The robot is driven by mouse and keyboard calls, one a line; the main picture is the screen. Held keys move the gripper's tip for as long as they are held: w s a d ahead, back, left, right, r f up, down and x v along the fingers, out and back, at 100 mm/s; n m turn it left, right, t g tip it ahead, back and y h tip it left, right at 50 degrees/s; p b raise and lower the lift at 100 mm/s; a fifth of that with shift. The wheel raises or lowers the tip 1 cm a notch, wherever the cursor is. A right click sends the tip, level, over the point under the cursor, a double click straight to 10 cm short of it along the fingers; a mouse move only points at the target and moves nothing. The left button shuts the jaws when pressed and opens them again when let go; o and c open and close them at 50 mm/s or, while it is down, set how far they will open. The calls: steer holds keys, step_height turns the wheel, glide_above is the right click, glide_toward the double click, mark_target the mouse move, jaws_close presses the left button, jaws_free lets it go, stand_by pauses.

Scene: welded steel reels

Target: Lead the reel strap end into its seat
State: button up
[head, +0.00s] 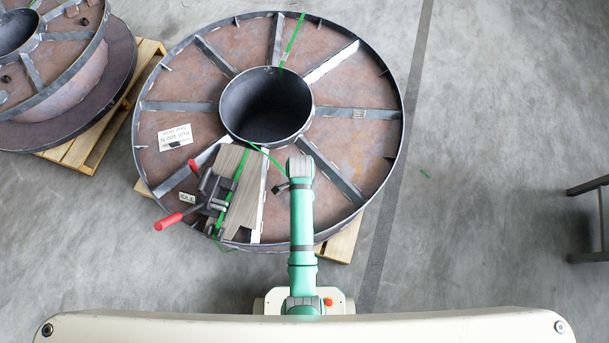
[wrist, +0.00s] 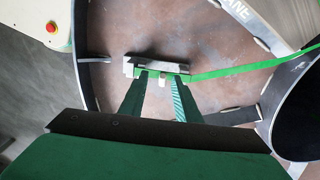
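The steel reel (head: 398,140) lies flat with its open hub (head: 267,105) in the middle. A green strap (head: 262,154) runs straight from the hub edge to beneath my gripper; it also shows in the wrist view (wrist: 255,67). In the wrist view my gripper (wrist: 162,75) has its two green fingers at the strap end (wrist: 160,70), by a grey metal piece. The fingers look shut on this end, though the contact is small. In the head view my arm hides most of it. I cannot make out the seat for certain.
Steel spokes (head: 332,170) divide the reel. Another reel (head: 60,120) lies at upper left. The floor at right is mostly clear.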

jaws_close()
steer(key=shift+r, duration=0.8)
steer(key=s+r, duration=1.1)
steer(key=s, duration=0.3)
steer(key=shift+d+r, duration=0.2)
steer(key=shift+a, duration=0.1)
